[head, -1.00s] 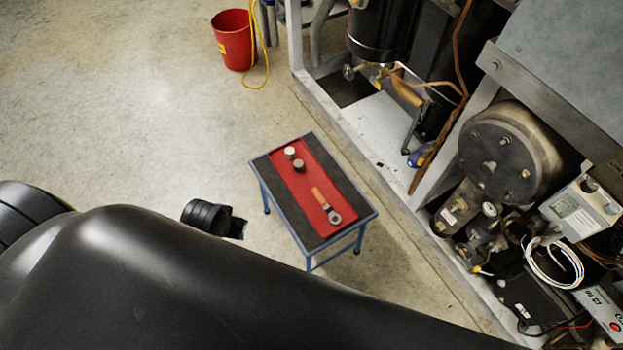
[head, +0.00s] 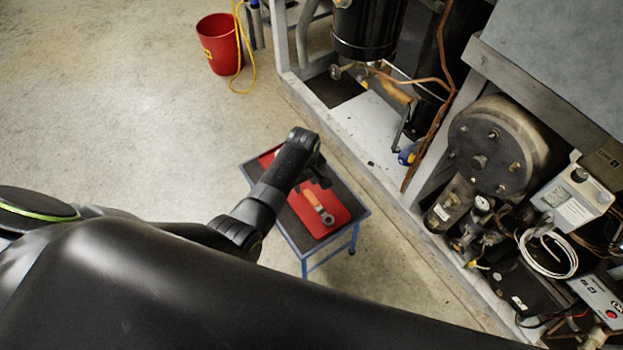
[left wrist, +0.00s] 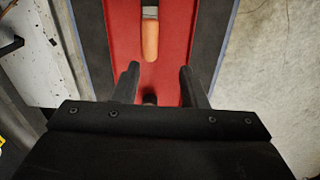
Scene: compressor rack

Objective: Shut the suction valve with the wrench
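The wrench (head: 318,205) lies on the red mat of the small table, with an orange handle and a metal ring head. Its handle (left wrist: 150,38) shows in the left wrist view, just beyond my fingertips. My left gripper (head: 316,172) is over the table near the handle end of the wrench. In the left wrist view the left gripper (left wrist: 159,74) has its fingers apart with nothing held between them. The compressor's valve and gauge area (head: 478,220) is at right; I cannot tell which part is the suction valve. My right gripper is not in view.
The small blue-framed table (head: 354,213) stands beside the rack's white frame (head: 385,185). A small dark cap (left wrist: 150,98) shows partly between the fingers. A red bucket (head: 219,46) is at the back. Open floor lies left of the table.

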